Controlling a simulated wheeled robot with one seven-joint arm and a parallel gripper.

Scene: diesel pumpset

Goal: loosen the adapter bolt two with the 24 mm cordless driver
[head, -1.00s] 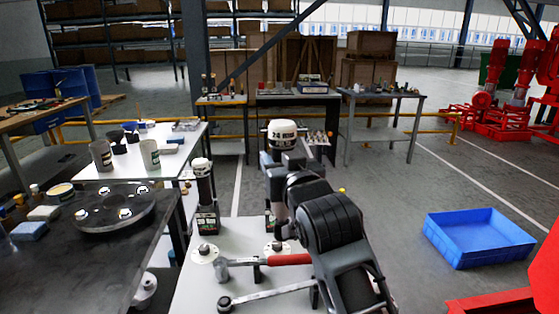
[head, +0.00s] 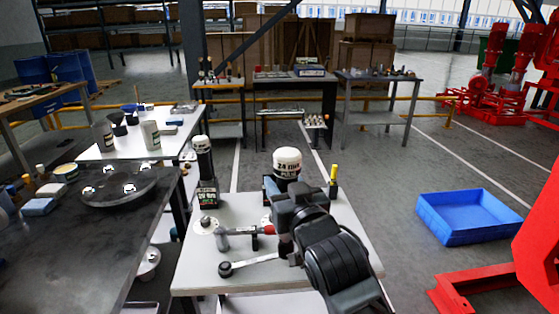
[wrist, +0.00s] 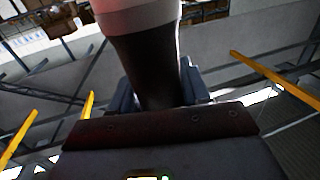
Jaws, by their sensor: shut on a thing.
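The 24 mm cordless driver (head: 287,161) has a white top with a "24 mm" label and a dark body. My gripper (head: 286,190) is shut on its body. The driver is upright in front of the light tool table's back edge; its lower end is hidden by my arm, so I cannot tell whether it touches the table. In the wrist view the driver's dark body (wrist: 148,65) sits between the two fingers, with its light upper part at the top edge. I cannot make out adapter bolt two in either view.
The tool table (head: 190,277) carries a similar driver (head: 205,178), a red-handled wrench (head: 240,231), a ratchet (head: 247,264) and a yellow-handled tool (head: 333,174). A dark bench (head: 90,255) is at left. A blue crate (head: 470,215) and red machinery (head: 540,235) are at right.

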